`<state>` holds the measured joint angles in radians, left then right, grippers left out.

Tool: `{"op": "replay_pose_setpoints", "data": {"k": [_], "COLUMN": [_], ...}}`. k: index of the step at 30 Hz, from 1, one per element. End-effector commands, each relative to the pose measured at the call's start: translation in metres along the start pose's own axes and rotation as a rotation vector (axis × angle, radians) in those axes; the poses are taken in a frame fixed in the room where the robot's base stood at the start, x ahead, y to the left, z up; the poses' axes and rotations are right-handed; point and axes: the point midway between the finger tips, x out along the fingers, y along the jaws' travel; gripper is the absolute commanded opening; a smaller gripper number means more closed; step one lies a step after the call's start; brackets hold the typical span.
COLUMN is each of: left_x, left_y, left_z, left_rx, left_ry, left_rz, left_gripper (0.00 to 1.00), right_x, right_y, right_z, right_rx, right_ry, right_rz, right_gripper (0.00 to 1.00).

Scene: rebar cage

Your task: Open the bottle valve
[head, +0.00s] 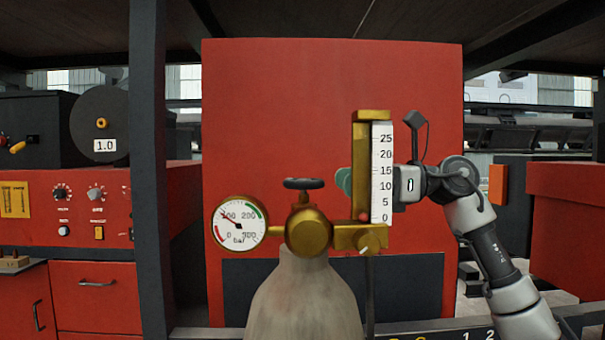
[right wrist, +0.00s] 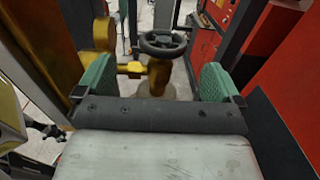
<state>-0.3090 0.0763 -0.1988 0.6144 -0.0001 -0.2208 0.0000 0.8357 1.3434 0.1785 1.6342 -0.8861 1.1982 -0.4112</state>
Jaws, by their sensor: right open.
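The gas bottle (head: 305,300) stands upright in the middle of the head view. Its valve is a dark handwheel (head: 303,183) on top of the brass valve body (head: 309,231). My right gripper (head: 345,181) is to the right of the handwheel, partly hidden behind the flow meter; a green fingertip shows left of it. In the right wrist view the green jaws (right wrist: 157,75) are wide apart with nothing between them. The handwheel (right wrist: 162,43) shows beyond them, roughly centred in the gap and not touched. My left gripper is not in view.
A brass flow meter with a white scale (head: 382,165) stands close in front of my right gripper. A round pressure gauge (head: 239,224) sits left of the valve. A red cabinet (head: 280,100) is behind. A dark post (head: 150,160) and a red control panel (head: 80,215) are left.

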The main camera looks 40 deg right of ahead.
Motion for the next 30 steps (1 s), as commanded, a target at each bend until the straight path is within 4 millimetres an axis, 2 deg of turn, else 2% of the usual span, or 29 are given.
{"op": "replay_pose_setpoints", "data": {"k": [1, 5, 10, 15, 23, 26, 30], "left_x": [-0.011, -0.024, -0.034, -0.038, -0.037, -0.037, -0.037], "left_y": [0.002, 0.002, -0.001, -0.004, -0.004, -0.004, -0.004], "left_z": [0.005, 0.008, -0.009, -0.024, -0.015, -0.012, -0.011], "left_rx": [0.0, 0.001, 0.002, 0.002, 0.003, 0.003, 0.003], "left_ry": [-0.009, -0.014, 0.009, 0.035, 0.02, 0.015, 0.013], "left_rz": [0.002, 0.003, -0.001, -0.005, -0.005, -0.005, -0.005], "left_gripper": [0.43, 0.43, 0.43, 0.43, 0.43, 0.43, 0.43], "right_x": [0.011, 0.036, 0.06, 0.071, 0.072, 0.072, 0.072], "right_y": [0.0, 0.0, 0.0, 0.0, 0.0, 0.0, 0.0], "right_z": [0.005, 0.005, 0.004, 0.001, 0.0, 0.0, 0.0], "right_rx": [0.003, 0.002, 0.001, 0.001, 0.001, 0.001, 0.001], "right_ry": [0.0, 0.0, -0.001, -0.001, -0.001, -0.001, -0.001], "right_rz": [0.005, 0.004, 0.003, 0.003, 0.001, 0.001, 0.001], "right_gripper": [0.96, 0.96, 0.96, 0.96, 0.96, 0.84, 0.63]}}
